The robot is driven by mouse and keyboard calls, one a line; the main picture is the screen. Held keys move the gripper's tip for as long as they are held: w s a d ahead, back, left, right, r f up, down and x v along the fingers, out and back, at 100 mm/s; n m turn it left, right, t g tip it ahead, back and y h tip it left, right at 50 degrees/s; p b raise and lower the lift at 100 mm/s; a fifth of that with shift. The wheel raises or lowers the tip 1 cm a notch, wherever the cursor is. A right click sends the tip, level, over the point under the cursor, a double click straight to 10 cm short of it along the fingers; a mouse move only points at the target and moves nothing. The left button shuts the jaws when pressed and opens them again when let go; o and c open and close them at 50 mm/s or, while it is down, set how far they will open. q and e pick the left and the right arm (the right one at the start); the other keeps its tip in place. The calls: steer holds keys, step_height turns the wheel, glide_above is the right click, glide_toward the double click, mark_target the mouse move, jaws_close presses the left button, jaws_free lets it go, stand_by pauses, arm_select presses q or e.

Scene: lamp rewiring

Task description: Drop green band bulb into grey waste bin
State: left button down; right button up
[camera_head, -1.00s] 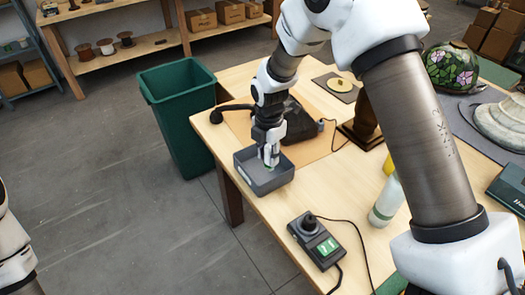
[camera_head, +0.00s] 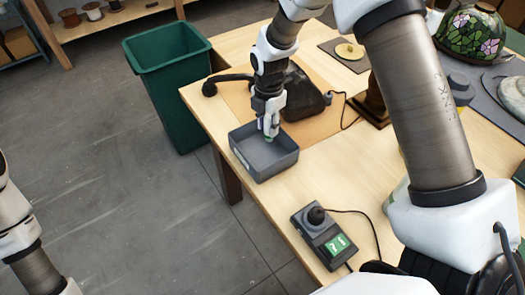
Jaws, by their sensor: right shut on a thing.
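My right gripper (camera_head: 268,125) points down at the back part of the grey waste bin (camera_head: 263,173). The bin is a shallow, open grey box on the near left corner of the wooden table. The gripper is shut on the green band bulb (camera_head: 268,138). Only a small greenish part shows at the fingertips; the fingers hide the rest. I cannot tell whether the bulb touches the bin. My left arm shows at the left edge, but its gripper is out of view.
A tall green bin (camera_head: 172,95) stands on the floor left of the table. A black-based device (camera_head: 303,95) lies behind the grey bin. A switch box with a green display (camera_head: 323,237) sits in front, with its cable on the table. A stained-glass lampshade (camera_head: 470,32) is at the far right.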

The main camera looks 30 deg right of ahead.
steer(key=shift+s+a+r, duration=0.1)
steer(key=shift+s+r, duration=0.05)
steer(key=shift+r, duration=0.1)
steer(key=o, duration=1.2)
steer(key=shift+s+a+r, duration=0.1)
steer(key=shift+s+r, duration=0.05)
steer(key=shift+s, duration=0.1)
steer(key=shift+c, duration=0.2)
steer(key=shift+w+f, duration=0.2)
steer(key=shift+w, duration=0.05)
step_height(320, 180, up, 12)
steer(key=shift+r, duration=0.1)
steer(key=shift+f, duration=0.2)
